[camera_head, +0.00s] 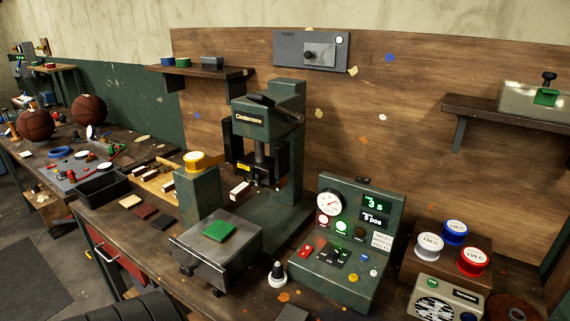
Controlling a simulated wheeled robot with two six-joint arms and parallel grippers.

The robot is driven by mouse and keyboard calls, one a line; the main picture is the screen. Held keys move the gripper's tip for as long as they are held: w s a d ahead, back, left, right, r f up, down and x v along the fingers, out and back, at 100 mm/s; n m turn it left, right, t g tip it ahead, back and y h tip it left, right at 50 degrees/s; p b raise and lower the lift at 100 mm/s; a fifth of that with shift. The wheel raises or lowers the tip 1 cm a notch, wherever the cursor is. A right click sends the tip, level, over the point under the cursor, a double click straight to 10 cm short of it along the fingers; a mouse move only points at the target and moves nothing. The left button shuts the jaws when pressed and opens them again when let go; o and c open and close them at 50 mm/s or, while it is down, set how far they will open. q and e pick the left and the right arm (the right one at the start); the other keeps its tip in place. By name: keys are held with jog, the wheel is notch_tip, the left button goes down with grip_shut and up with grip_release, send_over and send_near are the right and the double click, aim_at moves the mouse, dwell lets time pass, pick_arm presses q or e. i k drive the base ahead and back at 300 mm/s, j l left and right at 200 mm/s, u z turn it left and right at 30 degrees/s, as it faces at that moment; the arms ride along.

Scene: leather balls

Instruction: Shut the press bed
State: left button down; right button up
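The green press (283,110) stands on the bench near the middle, with a dark head over its base. Its press bed (240,252) is a flat grey metal plate that sits out in front of the press, toward the bench's front edge. A green square piece (219,231) lies on the bed. A bar with dark knobs runs along the bed's front edge. Neither of my grippers shows in this view.
A green control panel (345,245) with a gauge and lit displays stands right of the press. A small black-and-white knobbed item (277,275) stands between bed and panel. A post with a yellow-rimmed top (196,160) is left of the bed. Coloured spools (429,245) stand at the right.

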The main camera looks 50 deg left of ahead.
aim_at(217, 262)
jog(key=u, duration=2.3)
